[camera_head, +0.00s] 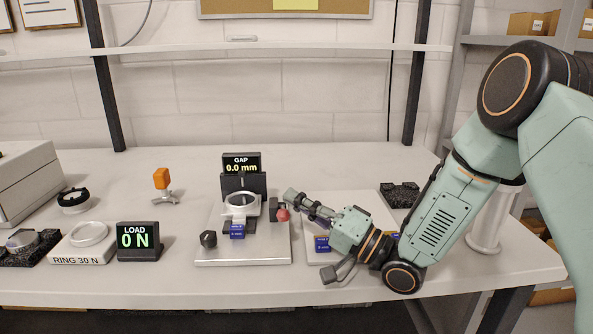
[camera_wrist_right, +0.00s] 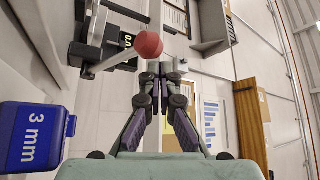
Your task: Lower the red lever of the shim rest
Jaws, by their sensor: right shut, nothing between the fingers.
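The red ball knob (camera_head: 283,214) of the lever sits at the right side of the metal fixture plate (camera_head: 225,255). In the right wrist view the red knob (camera_wrist_right: 148,45) ends a thin metal rod (camera_wrist_right: 112,60). My right gripper (camera_head: 290,194) is shut and empty, with its tips close above and beside the knob. In the right wrist view the gripper tips (camera_wrist_right: 160,70) lie just below the knob; I cannot tell whether they touch it. The gap display (camera_head: 241,164) reads 0.0 mm behind a white ring (camera_head: 241,203). My left gripper is out of view.
A blue shim block (camera_head: 237,231) sits on the fixture; another (camera_head: 321,244) is on the pale board under my right arm. A blue block marked 3 mm (camera_wrist_right: 32,137) shows in the wrist view. The load display (camera_head: 138,240) reads 0 N.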

